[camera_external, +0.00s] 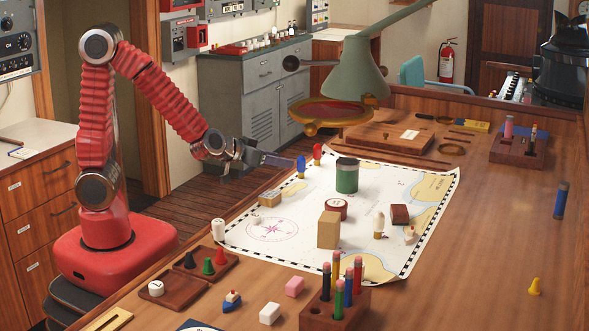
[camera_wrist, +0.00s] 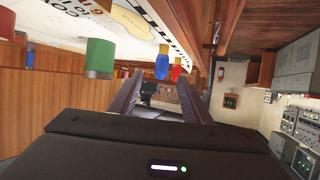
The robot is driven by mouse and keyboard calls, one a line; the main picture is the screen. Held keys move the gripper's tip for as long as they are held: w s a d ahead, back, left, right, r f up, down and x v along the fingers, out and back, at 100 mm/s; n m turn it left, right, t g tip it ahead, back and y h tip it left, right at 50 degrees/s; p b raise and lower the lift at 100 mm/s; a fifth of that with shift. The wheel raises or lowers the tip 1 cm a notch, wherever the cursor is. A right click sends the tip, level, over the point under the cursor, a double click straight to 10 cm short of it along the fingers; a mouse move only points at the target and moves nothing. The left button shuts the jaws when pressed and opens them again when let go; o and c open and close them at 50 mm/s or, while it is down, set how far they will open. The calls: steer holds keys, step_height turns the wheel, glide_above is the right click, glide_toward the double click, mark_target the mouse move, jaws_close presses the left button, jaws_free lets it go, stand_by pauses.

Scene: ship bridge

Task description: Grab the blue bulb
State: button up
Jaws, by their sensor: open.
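The blue bulb (camera_external: 301,165) stands upright on the chart near its far left edge, beside a red bulb (camera_external: 317,152). In the wrist view the picture is turned over, and the blue bulb (camera_wrist: 162,66) hangs from the chart beyond my fingertips, with the red bulb (camera_wrist: 176,70) just right of it. My gripper (camera_external: 268,158) is open and empty, left of the blue bulb and apart from it. In the wrist view its two fingers (camera_wrist: 158,92) frame the space below the bulbs.
A green cylinder (camera_external: 347,178) stands on the chart right of the bulbs and shows in the wrist view (camera_wrist: 101,58). A green lamp (camera_external: 355,75) with a round magnifier hangs over the table behind them. Blocks and pieces stand nearer the front.

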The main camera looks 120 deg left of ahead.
mark_target(298, 164)
steer(key=shift+x, duration=2.45)
steer(key=shift+f, duration=0.1)
steer(key=shift+x, duration=2.6)
steer(key=shift+s+a, duration=0.1)
steer(key=shift+s, duration=0.1)
steer(key=shift+c, duration=0.2)
jaws_close()
